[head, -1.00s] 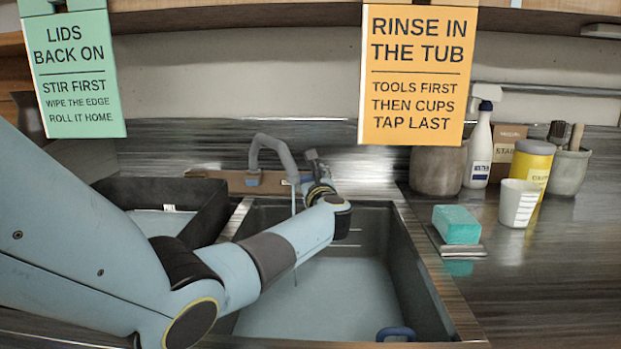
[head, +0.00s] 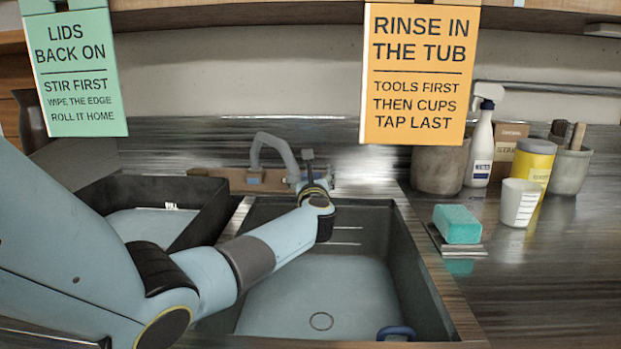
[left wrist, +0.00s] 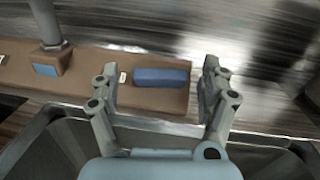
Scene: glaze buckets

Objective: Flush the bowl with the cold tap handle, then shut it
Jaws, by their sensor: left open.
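The blue tap handle (left wrist: 160,77) lies along the brown tap ledge (left wrist: 90,75) in the left wrist view, beside a small white label. My left gripper (left wrist: 160,68) is open, with one finger on either side of the handle and gaps showing at both ends. In the head view my left arm reaches over the sink bowl (head: 345,285) to the ledge, and its wrist hides the handle. The grey spout (head: 268,145) arches beside it. No stream shows below my arm, and the drain ring (head: 321,321) is visible. My right gripper is out of view.
A dark tray (head: 205,215) stands left of the bowl. A teal sponge (head: 457,223), a white cup (head: 519,203), a yellow tub (head: 533,160) and a spray bottle (head: 480,145) stand on the right counter. A dark blue curved piece (head: 396,332) sits at the bowl's front edge.

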